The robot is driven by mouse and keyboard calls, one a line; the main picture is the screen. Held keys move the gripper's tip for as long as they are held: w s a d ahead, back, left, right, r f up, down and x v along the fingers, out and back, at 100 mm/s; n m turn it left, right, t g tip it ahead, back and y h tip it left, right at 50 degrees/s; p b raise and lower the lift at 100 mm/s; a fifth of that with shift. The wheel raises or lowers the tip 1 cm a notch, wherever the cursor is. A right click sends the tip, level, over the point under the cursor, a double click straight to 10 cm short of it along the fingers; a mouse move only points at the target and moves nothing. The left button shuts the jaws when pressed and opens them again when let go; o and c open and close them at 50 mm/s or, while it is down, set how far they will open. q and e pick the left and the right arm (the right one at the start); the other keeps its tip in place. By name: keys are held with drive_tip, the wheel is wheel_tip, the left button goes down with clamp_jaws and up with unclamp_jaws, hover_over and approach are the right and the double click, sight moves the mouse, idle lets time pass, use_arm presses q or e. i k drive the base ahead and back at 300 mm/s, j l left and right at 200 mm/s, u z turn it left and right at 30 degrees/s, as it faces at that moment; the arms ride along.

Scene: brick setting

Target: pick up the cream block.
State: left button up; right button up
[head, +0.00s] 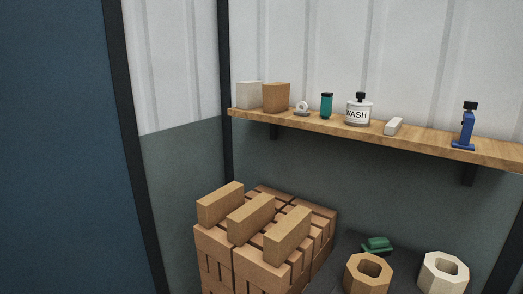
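Several pale things could be the cream block. A whitish upright block (249,94) stands at the left end of the wooden shelf (420,142), left of a brown block (277,97). A small cream bar (393,126) lies on the shelf, right of the WASH bottle (358,115). A cream octagonal block (458,276) with a hole in its top stands low at the right, cut by the picture's bottom edge. It is beside a tan octagonal block (356,283) of similar shape. I cannot tell which is meant. Neither of my grippers is in view.
The shelf also bears a white ring-shaped item (302,108), a green flask (326,105) and a blue tool (466,129). Stacked brown bricks (265,240) fill the lower middle. A green item (377,244) lies behind the octagonal blocks. A dark blue panel (60,150) fills the left.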

sight(440, 273)
drive_tip(key=z, duration=1.3)
